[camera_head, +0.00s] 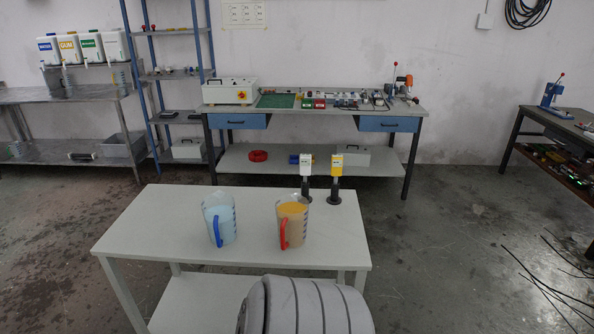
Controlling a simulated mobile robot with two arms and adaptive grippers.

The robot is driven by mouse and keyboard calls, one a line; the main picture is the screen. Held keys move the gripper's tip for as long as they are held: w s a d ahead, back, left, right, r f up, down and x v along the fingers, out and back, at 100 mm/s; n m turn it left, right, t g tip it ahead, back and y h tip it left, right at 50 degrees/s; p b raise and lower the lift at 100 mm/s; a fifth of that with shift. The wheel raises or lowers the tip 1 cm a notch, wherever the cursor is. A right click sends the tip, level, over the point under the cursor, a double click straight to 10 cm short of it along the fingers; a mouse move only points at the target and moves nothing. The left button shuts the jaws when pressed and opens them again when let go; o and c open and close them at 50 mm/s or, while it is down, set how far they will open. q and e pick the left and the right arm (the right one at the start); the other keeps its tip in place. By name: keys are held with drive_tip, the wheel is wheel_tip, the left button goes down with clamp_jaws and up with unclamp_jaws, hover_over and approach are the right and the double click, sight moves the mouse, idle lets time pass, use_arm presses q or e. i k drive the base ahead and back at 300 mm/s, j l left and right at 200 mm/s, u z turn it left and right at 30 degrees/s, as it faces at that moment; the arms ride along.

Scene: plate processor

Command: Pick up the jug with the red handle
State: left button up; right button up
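The jug with the red handle (293,224) stands upright on the white table (160,222), right of the table's middle. It holds an orange-brown content, and its red handle is on its front left side. A second jug with a blue handle (219,219) stands upright to its left and holds something pale blue. Neither of my grippers shows in the head view. Nothing touches the red-handled jug.
Two dark-based stands, one with a white top (306,180) and one with a yellow top (336,179), are at the table's back right. A workbench (370,112) with tools is behind. The table's left part is clear.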

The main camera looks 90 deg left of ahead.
sight(291, 210)
drive_tip(key=u, duration=3.35)
drive_tip(key=i+l+u, duration=0.1)
drive_tip(key=l+u, duration=0.3)
drive_tip(key=l, duration=0.15)
drive_tip(key=l+u, duration=0.85)
drive_tip(key=l, duration=0.3)
drive_tip(key=k+l+u, duration=0.2)
drive_tip(key=l+u, duration=0.25)
drive_tip(key=l, duration=0.1)
